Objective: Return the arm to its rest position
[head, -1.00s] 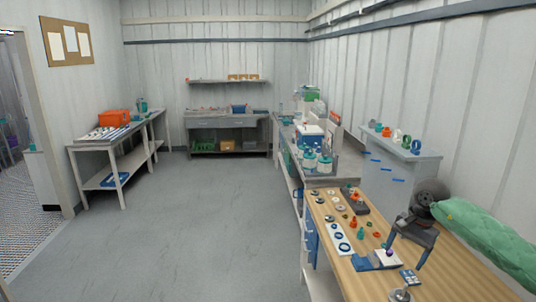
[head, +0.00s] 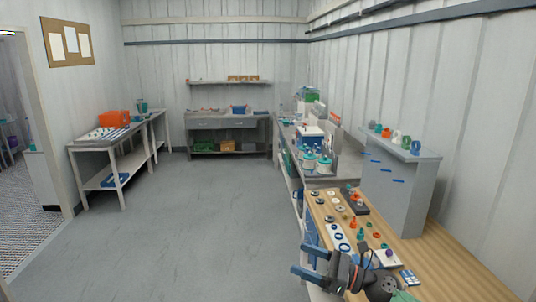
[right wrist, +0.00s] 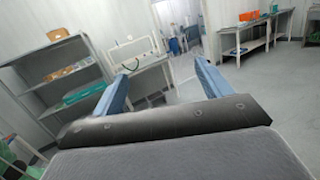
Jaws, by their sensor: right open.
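My right gripper (head: 300,260) is at the bottom of the head view, near the left edge of the wooden bench (head: 425,262). Its two blue fingers point left, over the aisle side, and are spread apart. In the right wrist view the open fingers (right wrist: 165,66) have nothing between them, only the room beyond. A little of my right arm's green sleeve shows at the bottom edge of the head view. My left gripper is not in view.
Small rings and coloured fittings lie on the wooden bench, with a white-and-blue block (head: 386,258) near the gripper. A grey cabinet (head: 395,190) stands behind them. Bottles (head: 309,162) stand on the farther bench. The grey floor (head: 200,220) to the left is clear.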

